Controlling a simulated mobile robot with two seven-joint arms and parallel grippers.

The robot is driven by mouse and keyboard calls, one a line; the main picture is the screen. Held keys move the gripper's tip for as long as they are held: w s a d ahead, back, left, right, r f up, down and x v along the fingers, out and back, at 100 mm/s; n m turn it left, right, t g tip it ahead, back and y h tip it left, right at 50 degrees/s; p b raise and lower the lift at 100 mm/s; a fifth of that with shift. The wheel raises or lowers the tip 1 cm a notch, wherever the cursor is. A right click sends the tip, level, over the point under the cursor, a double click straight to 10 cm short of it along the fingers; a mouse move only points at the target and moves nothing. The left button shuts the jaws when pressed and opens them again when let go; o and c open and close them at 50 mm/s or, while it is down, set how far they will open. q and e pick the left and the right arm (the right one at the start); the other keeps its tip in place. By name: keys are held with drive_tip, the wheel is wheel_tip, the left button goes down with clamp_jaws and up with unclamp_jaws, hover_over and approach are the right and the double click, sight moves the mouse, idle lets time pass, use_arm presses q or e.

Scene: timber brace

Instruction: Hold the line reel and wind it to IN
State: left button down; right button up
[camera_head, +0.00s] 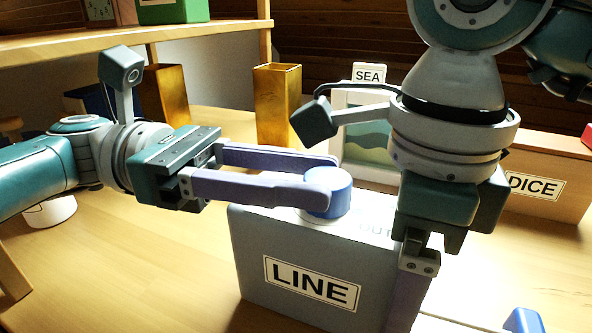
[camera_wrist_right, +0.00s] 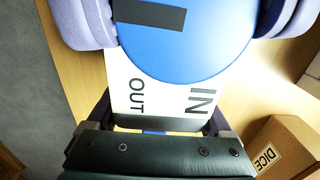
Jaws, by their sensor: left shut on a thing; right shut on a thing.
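The line reel (camera_head: 312,280) is a grey box with a LINE label, standing on the wooden table. A blue round knob (camera_head: 336,194) sits on its top. My left gripper (camera_head: 322,176) is shut on this knob, one lavender finger on each side. In the right wrist view the knob (camera_wrist_right: 215,40) has a black mark pointing left. A white plate (camera_wrist_right: 165,85) below it reads OUT at left and IN at right; the mark lies nearer OUT. My right gripper (camera_head: 410,285) points down, shut on the reel's right side; its grip is partly hidden.
Behind the reel stand a framed picture (camera_head: 368,135) with a SEA sign and a brass-coloured holder (camera_head: 277,105). A DICE box (camera_head: 545,180) is at the right. A shelf (camera_head: 150,40) is at back left.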

use_arm(q)
drive_tip(key=shift+f, duration=0.15)
drive_tip(key=shift+c, duration=2)
unclamp_jaws()
wheel_tip(320, 180, up, 10)
